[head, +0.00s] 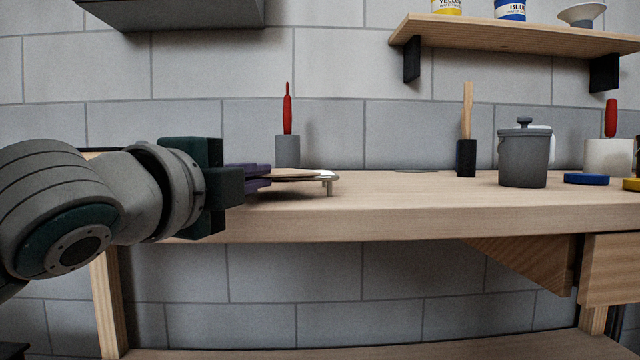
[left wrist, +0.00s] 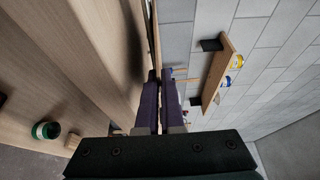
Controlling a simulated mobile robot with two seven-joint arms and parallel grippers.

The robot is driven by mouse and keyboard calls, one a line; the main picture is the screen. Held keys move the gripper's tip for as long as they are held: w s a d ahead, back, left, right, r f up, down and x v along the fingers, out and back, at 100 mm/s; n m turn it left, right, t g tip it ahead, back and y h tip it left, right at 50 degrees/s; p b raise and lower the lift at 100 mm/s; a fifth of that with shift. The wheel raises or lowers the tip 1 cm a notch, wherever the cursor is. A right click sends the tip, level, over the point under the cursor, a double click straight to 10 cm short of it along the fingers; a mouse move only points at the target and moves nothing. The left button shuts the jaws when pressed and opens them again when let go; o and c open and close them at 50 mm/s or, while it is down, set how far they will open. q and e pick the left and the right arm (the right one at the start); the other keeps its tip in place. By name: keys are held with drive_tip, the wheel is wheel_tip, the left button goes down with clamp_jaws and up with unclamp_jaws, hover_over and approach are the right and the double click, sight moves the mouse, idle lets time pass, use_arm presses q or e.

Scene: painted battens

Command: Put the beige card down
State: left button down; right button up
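The beige card (head: 288,174) lies flat and level, seen almost edge-on, just above the bench top. My left gripper (head: 252,175) comes in from the left, its purple fingers shut on the card's left edge, one above and one below. In the left wrist view, the card is a thin strip (left wrist: 155,42) running out from between the fingers (left wrist: 153,78). The card's far end is at a small pale stand (head: 327,182) with a short leg; I cannot tell whether they touch. My right gripper is out of view.
The wooden bench (head: 400,210) has free room right of the stand. A grey holder with a red-handled tool (head: 287,150) stands behind. A brush (head: 467,145), a lidded grey pot (head: 523,160) and a blue lid (head: 586,179) are further right. A shelf (head: 510,38) hangs above.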

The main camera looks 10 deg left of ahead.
use_arm(q)
drive_tip(key=c, duration=1.5)
unclamp_jaws()
drive_tip(key=shift+f, duration=0.1)
drive_tip(key=o, duration=0.4)
drive_tip(key=shift+o, duration=0.2)
